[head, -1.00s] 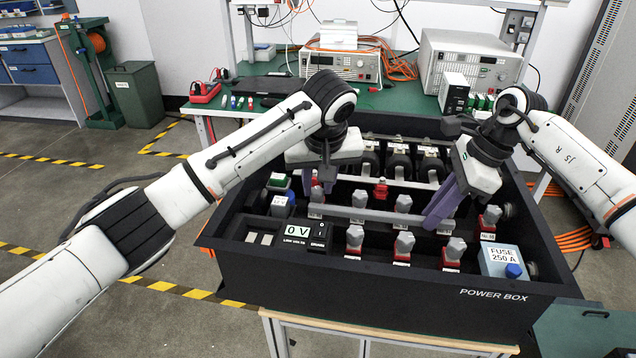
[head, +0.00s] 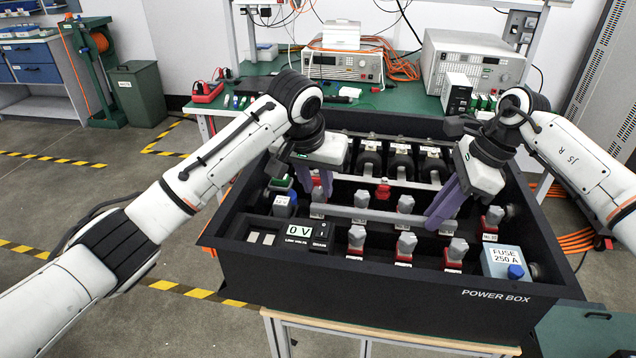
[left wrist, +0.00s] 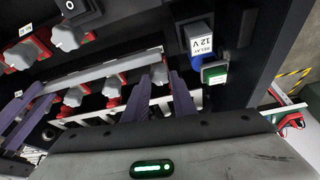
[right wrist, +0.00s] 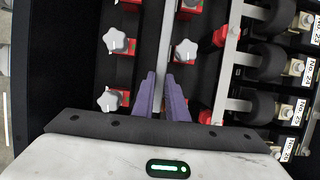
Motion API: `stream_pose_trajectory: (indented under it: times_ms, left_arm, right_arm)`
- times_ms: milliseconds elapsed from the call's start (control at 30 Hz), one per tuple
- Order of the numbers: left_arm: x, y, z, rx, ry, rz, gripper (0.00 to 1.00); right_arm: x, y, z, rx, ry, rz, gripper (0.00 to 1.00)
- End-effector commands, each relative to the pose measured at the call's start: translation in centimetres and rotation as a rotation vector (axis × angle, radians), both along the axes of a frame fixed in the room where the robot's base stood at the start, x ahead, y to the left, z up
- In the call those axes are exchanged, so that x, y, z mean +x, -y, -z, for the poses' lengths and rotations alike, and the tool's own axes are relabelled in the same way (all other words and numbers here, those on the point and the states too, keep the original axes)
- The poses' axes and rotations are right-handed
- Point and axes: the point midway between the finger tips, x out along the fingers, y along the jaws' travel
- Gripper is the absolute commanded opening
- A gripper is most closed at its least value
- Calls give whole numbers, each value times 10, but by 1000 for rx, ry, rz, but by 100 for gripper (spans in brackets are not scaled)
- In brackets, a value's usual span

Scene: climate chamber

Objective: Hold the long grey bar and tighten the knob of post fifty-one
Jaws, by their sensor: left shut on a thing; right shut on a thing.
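The long grey bar (head: 360,213) lies across the inside of the power box, over a row of red posts. My right gripper (head: 437,222) is shut on the bar near its right end; the bar also runs between the fingers in the right wrist view (right wrist: 164,50). My left gripper (head: 326,188) is low at a red-based post near the bar's left end, its fingers (left wrist: 160,82) closed around what seems to be that post's grey knob, mostly hidden. I cannot read that post's number.
Several grey knobs on red posts (head: 405,245) stand in front of the bar. Behind stand black cylinders (head: 400,165). The box walls (head: 400,290) enclose the work.

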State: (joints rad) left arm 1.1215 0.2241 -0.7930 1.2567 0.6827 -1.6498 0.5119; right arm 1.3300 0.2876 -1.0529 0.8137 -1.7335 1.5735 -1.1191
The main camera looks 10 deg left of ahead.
Motion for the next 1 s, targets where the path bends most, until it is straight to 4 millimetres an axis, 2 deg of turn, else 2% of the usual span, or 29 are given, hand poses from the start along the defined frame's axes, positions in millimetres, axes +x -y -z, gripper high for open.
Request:
stream_pose_trajectory:
  times_ms: [600, 633, 700, 733, 1000]
  left_arm:
    - [0, 0, -1, 0, 0, 53, 2]
    - [0, 0, -1, 0, 1, 53, 29]
    - [0, 0, -1, 0, 1, 52, 41]
    - [0, 0, -1, 0, 1, 52, 43]
    - [0, 0, -1, 1, 1, 52, 43]
  right_arm:
    - [4, 1, -2, 1, 13, 7, 0]
    - [4, 1, -2, 1, 13, 7, 0]
    - [4, 1, -2, 1, 13, 7, 0]
    - [4, 1, -2, 1, 13, 7, 0]
    - [4, 1, -2, 1, 14, 6, 0]
